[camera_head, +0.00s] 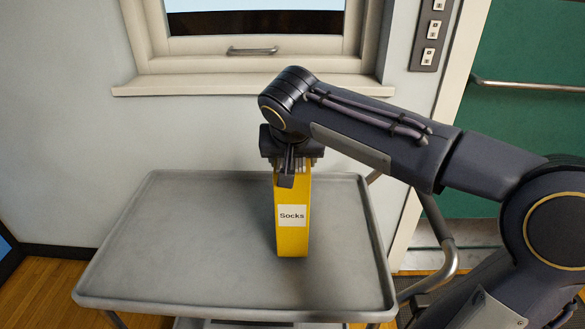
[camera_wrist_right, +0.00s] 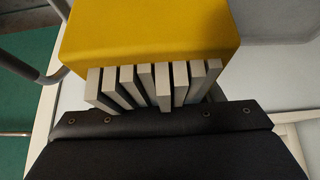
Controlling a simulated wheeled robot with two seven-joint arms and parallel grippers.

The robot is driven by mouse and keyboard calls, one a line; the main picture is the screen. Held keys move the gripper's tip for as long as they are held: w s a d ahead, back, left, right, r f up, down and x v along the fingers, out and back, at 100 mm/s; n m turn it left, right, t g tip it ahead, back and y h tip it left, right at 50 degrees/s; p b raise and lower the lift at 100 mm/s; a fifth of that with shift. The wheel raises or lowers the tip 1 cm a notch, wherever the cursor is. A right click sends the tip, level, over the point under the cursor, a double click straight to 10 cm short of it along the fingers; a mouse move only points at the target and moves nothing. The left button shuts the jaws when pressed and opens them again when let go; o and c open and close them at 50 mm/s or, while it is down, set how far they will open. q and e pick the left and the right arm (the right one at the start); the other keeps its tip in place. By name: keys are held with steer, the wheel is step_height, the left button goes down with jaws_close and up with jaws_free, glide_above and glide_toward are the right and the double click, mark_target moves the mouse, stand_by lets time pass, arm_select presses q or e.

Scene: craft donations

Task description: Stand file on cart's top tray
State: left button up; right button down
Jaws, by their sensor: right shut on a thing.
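A yellow file (camera_head: 292,235) with a white label reading "Socks" is upright over the right-hand part of the cart's grey top tray (camera_head: 180,230). Its lower edge appears at the tray surface, but I cannot tell whether it bears fully on it. My right gripper (camera_head: 287,178) comes from above and is shut on the file's top end. The right wrist view shows the yellow file (camera_wrist_right: 150,30) close up, with the grey fingers (camera_wrist_right: 155,85) against it. The file's far side is hidden. My left gripper is in neither view.
The tray has a raised rim and is bare around the file, with wide free room to the left. A wall with a window sill (camera_head: 240,84) stands behind it. The cart's handle (camera_head: 440,250) and a green door (camera_head: 525,120) are on the right.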

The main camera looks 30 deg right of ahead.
steer(key=shift+f, duration=0.95)
steer(key=shift+c, duration=2)
jaws_free()
steer(key=shift+a, duration=0.1)
steer(key=p+v, duration=0.2)
steer(key=v, duration=1)
